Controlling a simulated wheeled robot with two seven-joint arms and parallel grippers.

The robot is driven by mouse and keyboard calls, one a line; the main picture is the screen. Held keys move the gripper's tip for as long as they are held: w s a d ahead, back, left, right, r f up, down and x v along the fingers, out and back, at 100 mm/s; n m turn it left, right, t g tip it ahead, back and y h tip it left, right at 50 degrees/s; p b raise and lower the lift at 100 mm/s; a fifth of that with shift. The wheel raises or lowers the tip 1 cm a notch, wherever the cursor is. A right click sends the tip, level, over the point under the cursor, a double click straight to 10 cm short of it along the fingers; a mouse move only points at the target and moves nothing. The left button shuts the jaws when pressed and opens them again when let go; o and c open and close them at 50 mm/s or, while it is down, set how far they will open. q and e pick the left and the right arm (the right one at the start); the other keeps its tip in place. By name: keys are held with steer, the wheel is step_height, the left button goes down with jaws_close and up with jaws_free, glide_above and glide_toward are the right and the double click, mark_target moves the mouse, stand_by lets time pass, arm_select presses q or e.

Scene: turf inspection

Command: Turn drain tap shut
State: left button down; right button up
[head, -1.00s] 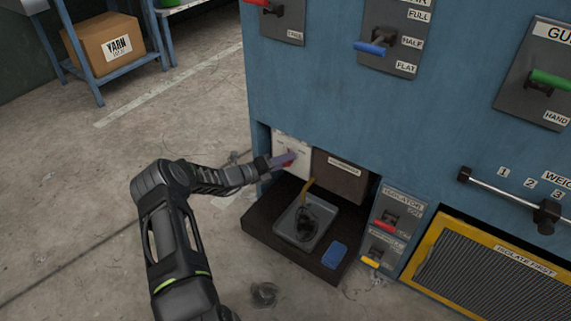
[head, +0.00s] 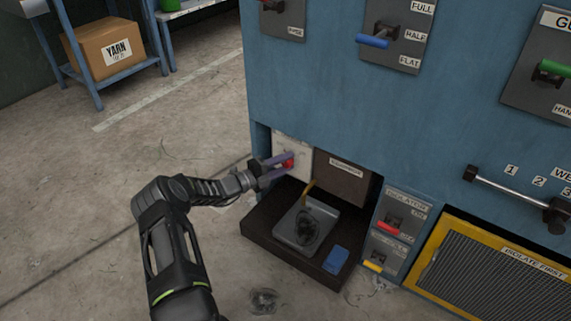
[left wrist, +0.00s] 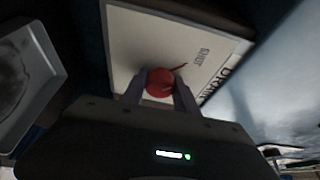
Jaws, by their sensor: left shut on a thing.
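The drain tap has a red handle (head: 288,163) on a white plate (head: 305,158) in the low recess of the blue machine. In the left wrist view the red handle (left wrist: 160,82) sits in front of the plate (left wrist: 135,45), which carries the words SHUT and DRAIN. My left gripper (head: 280,166) is at the plate, its two fingers on either side of the red handle and shut on it. The fingers also show in the left wrist view (left wrist: 160,88). A thin red pointer sticks out from the handle toward the upper right there. My right gripper is out of view.
A dark tray (head: 262,232) below the tap holds a grey pan (head: 322,241) and a blue block (head: 336,260). A brown box (head: 345,183) is right of the plate. Red and yellow levers are further right. Open floor lies left.

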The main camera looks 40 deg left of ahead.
arm_select(q)
steer(key=shift+a, duration=0.1)
steer(key=c, duration=0.9)
jaws_free()
steer(key=shift+c, duration=0.2)
steer(key=p+v, duration=0.2)
steer(key=v, duration=0.5)
steer(key=shift+s+p, duration=0.3)
steer(key=shift+s, duration=0.1)
steer(key=shift+a, duration=0.1)
